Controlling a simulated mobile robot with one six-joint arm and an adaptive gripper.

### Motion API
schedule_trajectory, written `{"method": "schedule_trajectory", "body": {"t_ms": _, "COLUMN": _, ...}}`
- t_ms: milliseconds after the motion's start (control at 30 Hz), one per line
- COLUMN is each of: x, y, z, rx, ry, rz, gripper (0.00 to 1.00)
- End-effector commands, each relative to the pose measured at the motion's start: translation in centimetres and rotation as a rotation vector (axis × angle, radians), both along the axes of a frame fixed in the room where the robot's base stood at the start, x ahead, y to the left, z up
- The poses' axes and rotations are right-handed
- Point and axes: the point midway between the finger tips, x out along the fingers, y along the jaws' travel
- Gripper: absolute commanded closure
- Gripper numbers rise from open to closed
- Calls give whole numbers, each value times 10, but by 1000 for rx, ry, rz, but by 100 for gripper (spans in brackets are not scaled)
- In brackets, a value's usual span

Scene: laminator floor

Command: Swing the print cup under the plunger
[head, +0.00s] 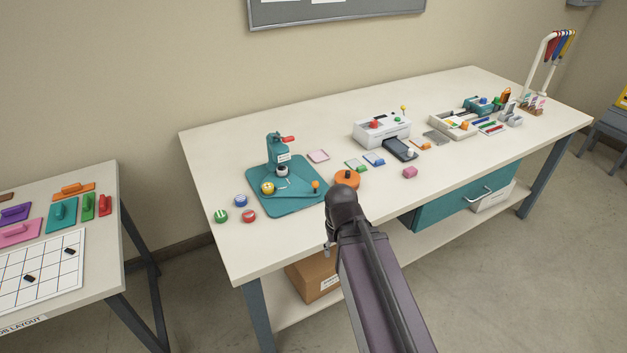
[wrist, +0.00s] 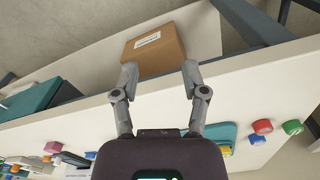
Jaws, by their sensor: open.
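A teal press (head: 277,148) with a red handle (head: 289,140) stands on a teal base plate (head: 293,203) on the long white table. A small pale round part sits below its head. A yellow round piece (head: 268,187) sits at the plate's front left, and an orange knob (head: 316,184) at its right. I cannot tell for sure which part is the print cup. In the wrist view my gripper (wrist: 160,75) is open and empty, its fingers over the table's edge. Part of the teal plate (wrist: 222,134) shows beside it. In the head view my arm hides the gripper.
Green, blue and red round pieces (head: 249,216) lie left of the plate; an orange disc (head: 346,180) lies right of it. A white laminator (head: 381,130) and trays stand farther right. A cardboard box (wrist: 160,50) rests on the lower shelf. Another table stands left.

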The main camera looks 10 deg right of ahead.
Motion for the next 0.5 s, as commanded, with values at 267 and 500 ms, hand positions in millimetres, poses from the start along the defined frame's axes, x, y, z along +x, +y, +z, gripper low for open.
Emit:
{"method": "schedule_trajectory", "body": {"t_ms": 267, "x": 0, "y": 0, "z": 0, "rx": 0, "ry": 0, "rz": 0, "gripper": 34}}
{"method": "schedule_trajectory", "body": {"t_ms": 500, "x": 20, "y": -1, "z": 10, "rx": 20, "ry": -11, "rz": -37, "gripper": 30}}
